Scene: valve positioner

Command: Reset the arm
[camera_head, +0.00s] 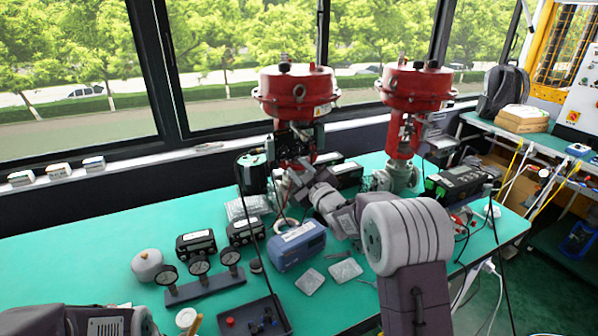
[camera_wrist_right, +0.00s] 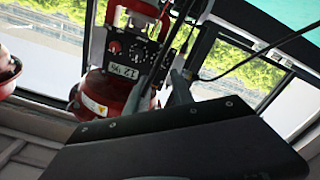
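Two red valve actuators stand on the green table: the left one (camera_head: 297,92) and the right one (camera_head: 415,88). The left one carries a dark positioner unit (camera_head: 298,140) below its red drum. My right arm reaches from the lower right toward this valve. My right gripper (camera_head: 290,178) is small and dark against the valve's lower body, so contact and finger opening cannot be made out. In the right wrist view, the red valve (camera_wrist_right: 120,60) appears behind a large black plate-like part that hides much of the scene. My left arm shows only at the lower left edge; its gripper is out of view.
A blue box (camera_head: 297,246), black gauge boxes (camera_head: 196,244), a gauge stand (camera_head: 205,288) and a dark tray (camera_head: 255,318) lie on the table. A green-black device (camera_head: 458,185) stands at right. The table's left part is clear. A cable hangs near my right gripper.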

